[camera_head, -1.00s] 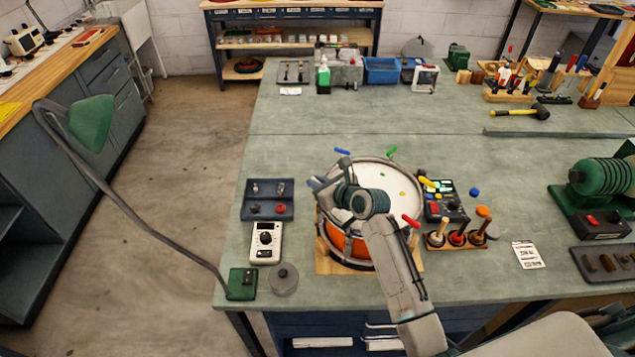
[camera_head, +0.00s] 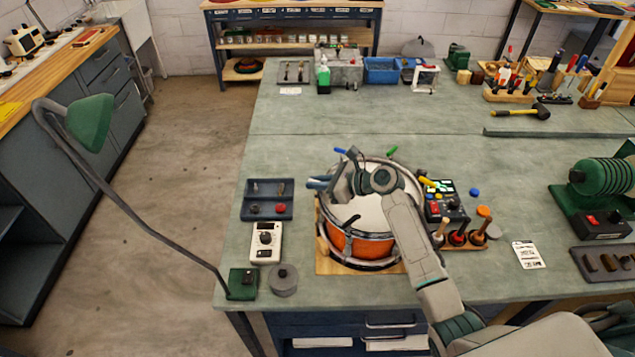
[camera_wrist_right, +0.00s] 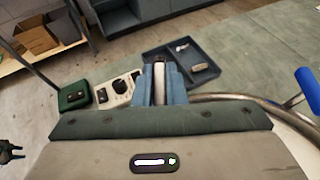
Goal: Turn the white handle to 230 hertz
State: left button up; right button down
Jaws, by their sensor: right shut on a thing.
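The drum (camera_head: 360,246), orange with a white head, stands on a wooden board on the bench. Colored handles sit around its rim: blue (camera_head: 340,150), green (camera_head: 392,149) and yellow (camera_head: 427,181). My right gripper (camera_head: 318,183) is at the drum's left rim. In the wrist view its blue-grey fingers are shut on the white handle (camera_wrist_right: 159,84), which shows as a pale upright strip between them. The handle is mostly hidden in the head view. A small device with a lit green screen (camera_head: 441,186) stands right of the drum; its reading is too small to read. My left gripper is not in view.
Left of the drum are a blue-grey tray (camera_head: 268,212), a white meter with a dial (camera_head: 266,242) and a green lamp base (camera_head: 242,284). Wooden-handled tools (camera_head: 458,238) stand close at the right.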

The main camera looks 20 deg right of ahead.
jog(key=shift+f, duration=0.1)
jog(key=c, duration=1.5)
grip_release()
jog(key=shift+s+d+b, duration=0.3)
jog(key=shift+d, duration=0.1)
jog(key=b+v, duration=0.3)
jog(key=v, duration=0.5)
jog(key=shift+s+d+r, duration=0.1)
jog(key=shift+d+r, duration=0.15)
jog(key=shift+s+d+r, duration=0.35)
jog(key=shift+s, duration=0.05)
